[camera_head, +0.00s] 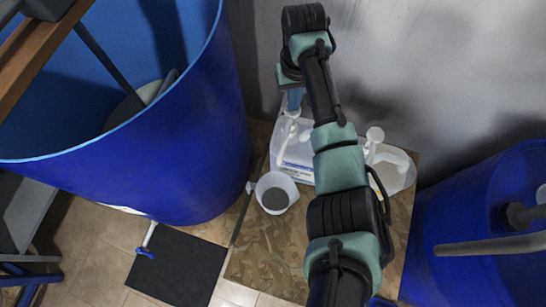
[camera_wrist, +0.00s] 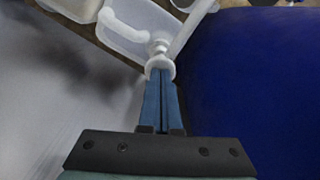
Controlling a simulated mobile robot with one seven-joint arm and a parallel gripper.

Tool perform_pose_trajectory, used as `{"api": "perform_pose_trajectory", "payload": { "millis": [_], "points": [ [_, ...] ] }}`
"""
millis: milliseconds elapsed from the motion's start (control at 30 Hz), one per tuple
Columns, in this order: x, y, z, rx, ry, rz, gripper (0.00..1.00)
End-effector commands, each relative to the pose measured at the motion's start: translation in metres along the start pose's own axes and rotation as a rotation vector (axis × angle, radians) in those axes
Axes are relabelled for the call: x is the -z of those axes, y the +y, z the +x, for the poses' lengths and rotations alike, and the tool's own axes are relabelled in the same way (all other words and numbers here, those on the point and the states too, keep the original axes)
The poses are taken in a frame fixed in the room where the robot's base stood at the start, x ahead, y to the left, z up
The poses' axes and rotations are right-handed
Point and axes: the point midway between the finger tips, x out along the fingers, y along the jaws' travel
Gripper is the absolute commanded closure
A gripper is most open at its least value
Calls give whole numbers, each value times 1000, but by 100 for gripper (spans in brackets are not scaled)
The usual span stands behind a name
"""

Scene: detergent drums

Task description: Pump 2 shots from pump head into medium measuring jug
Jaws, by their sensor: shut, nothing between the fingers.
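A white measuring jug (camera_head: 264,183) with a dark grey inside stands on the wooden board in the head view. Behind it is a translucent white canister (camera_head: 300,152) with a white pump head (camera_head: 284,131). In the wrist view the pump head (camera_wrist: 158,64) shows right at my fingertips, with the canister (camera_wrist: 135,32) and its handle beyond. My gripper (camera_head: 294,104) has blue fingers, which are together and empty in the wrist view (camera_wrist: 160,76). The fingertips overlap the pump's top in the picture; I cannot tell whether they touch it. My arm hides part of the canister.
A second white canister (camera_head: 395,169) stands to the right on the wooden board (camera_head: 262,250). A large open blue drum (camera_head: 195,140) is at left and another blue drum (camera_head: 475,195) at right. A grey wall (camera_head: 430,70) is behind. A dark mat (camera_head: 178,268) lies on the floor.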

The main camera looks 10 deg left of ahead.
Motion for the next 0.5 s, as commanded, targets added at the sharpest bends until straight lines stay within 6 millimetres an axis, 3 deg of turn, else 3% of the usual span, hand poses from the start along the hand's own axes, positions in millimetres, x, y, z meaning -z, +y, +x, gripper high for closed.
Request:
{"api": "perform_pose_trajectory", "payload": {
  "millis": [500],
  "points": [
    [-1, -1, 35, 2, -2, -2, 100]
  ]
}}
